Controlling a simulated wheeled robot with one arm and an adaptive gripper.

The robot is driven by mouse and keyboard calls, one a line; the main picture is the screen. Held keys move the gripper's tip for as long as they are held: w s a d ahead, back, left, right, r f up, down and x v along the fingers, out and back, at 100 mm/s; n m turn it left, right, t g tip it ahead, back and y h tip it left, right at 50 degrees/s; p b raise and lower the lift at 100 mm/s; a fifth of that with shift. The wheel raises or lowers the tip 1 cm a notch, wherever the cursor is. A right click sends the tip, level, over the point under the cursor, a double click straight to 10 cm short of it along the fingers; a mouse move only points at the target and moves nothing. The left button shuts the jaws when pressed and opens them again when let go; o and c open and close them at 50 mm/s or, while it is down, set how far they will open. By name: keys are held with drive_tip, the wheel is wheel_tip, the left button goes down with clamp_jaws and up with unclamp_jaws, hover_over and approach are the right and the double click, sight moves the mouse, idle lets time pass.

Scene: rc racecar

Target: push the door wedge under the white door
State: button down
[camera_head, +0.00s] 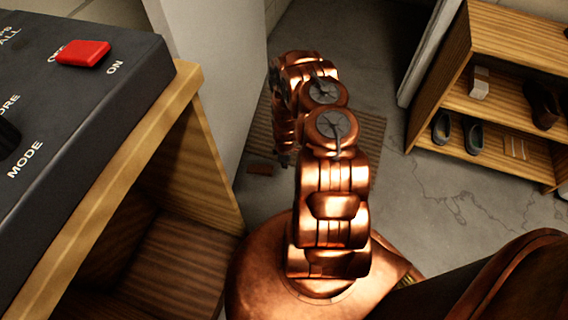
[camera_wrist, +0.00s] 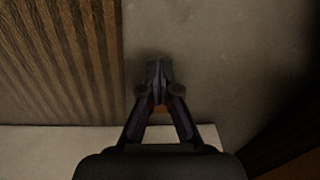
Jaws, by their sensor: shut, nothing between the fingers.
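The white door (camera_head: 212,75) stands upright left of my arm in the head view. A small brown wedge (camera_head: 262,169) lies on the floor close to the door's lower edge. My gripper (camera_head: 284,160) points down just right of the wedge, mostly hidden by my copper arm. In the wrist view my gripper (camera_wrist: 159,70) is shut with its fingertips together and empty, over the grey floor. A small orange-brown patch (camera_wrist: 160,106) shows between the finger links; it may be the wedge. A pale strip (camera_wrist: 55,138) crosses behind the gripper and may be the door. Contact with the wedge cannot be told.
A striped mat (camera_head: 369,135) lies on the floor behind my arm; it also fills the left of the wrist view (camera_wrist: 60,60). A wooden shoe rack (camera_head: 430,100) stands at right. A dark control box (camera_head: 95,110) on a wooden stand is at left. Cracked floor (camera_head: 450,195) is clear.

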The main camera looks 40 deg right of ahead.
sight(276, 173)
wheel_tip(276, 173, down, 7)
drive_tip(key=b, duration=0.4)
drive_tip(key=shift+w+r, duration=0.1)
drive_tip(key=shift+w+a+b, duration=0.6)
drive_tip(key=shift+w+a, duration=0.3)
drive_tip(key=shift+w, duration=0.25)
drive_tip(key=shift+w+a, duration=0.35)
drive_tip(key=shift+a, duration=0.05)
drive_tip(key=shift+w+r, duration=0.1)
